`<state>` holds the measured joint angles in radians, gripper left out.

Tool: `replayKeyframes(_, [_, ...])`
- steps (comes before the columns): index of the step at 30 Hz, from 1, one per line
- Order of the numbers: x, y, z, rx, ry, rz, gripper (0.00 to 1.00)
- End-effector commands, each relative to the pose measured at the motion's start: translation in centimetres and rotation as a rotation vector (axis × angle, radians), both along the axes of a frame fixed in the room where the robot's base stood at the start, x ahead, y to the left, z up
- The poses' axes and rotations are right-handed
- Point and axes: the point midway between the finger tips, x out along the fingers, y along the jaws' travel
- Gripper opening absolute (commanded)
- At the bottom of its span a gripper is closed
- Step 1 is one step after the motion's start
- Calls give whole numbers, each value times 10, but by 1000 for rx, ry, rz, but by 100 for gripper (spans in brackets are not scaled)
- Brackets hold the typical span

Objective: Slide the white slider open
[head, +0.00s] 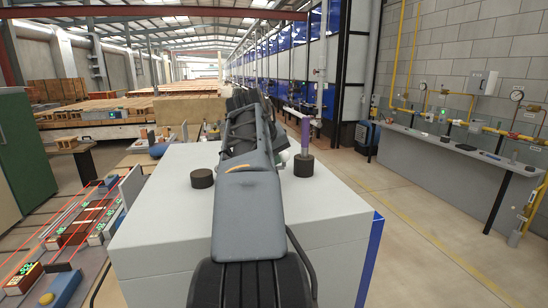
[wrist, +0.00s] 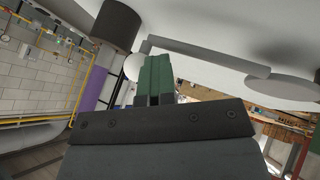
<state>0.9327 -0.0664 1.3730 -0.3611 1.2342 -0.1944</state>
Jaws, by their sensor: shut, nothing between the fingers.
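My gripper (wrist: 155,62) shows in the wrist view as dark green fingers pressed together, with nothing between them. The fingertips are close to a grey bar (wrist: 210,57) and a small white rounded piece (wrist: 133,66); I cannot tell if they touch. In the head view my own arm hides the fingers. I cannot pick out the white slider for certain. A white rounded piece also shows in the head view (head: 284,156), just right of my arm, above the pale cabinet top (head: 170,215).
Two dark round knobs stand on the cabinet, left (head: 202,178) and right (head: 303,166), with a purple upright (head: 305,136) over the right one. A bench (head: 460,150) with yellow pipes is at the right. The floor (head: 410,235) between is clear. Bricks under red lines lie left.

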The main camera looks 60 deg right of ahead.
Motion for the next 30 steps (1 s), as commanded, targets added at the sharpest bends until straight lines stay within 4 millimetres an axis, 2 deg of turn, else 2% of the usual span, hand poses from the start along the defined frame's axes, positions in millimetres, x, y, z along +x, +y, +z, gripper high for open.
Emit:
replayKeyframes(5, [4, 10, -4, -3, 1, -1, 0])
replayKeyframes(10, [14, 34, -11, -3, 0, -2, 0])
replayKeyframes(12, [12, 42, 7, -5, -3, -6, 0])
replayKeyframes(21, [11, 79, 49, -3, -3, 1, 0])
replayKeyframes(30, [9, 95, 68, -1, 0, -4, 0])
